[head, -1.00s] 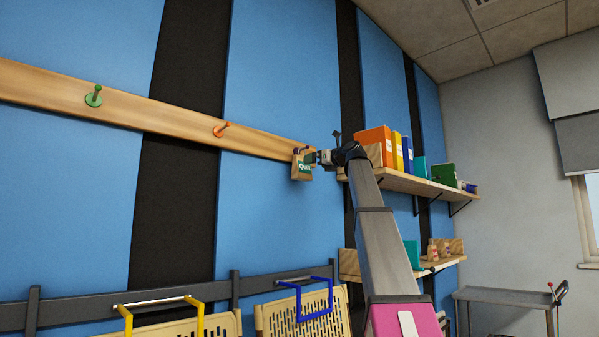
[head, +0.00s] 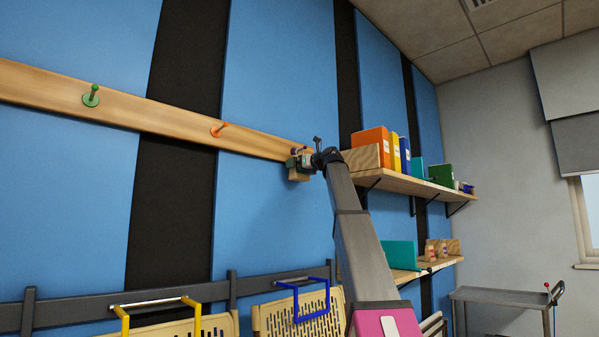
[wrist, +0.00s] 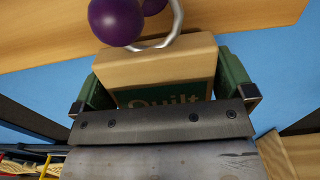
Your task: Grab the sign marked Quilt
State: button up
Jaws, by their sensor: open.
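The Quilt sign (wrist: 160,68) is a light wooden block with a dark green label (wrist: 163,98) that reads "Quilt" in the wrist view. It hangs by a metal ring (wrist: 176,22) at a purple peg (wrist: 114,20) on the wooden rail. In the head view the sign (head: 298,175) shows only partly, behind my gripper (head: 300,160). My gripper's green fingers (wrist: 165,85) stand one on each side of the sign, open around it. Whether they touch its sides cannot be told. The lower part of the label is hidden by the gripper body.
The wooden rail (head: 170,119) also bears a green peg (head: 91,96) and an orange peg (head: 218,130). A shelf (head: 410,184) with binders stands right of my arm. Baskets with yellow (head: 124,315) and blue (head: 296,300) handles hang below.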

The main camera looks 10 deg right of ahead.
jog(key=c, duration=0.7)
jog(key=shift+r, duration=0.15)
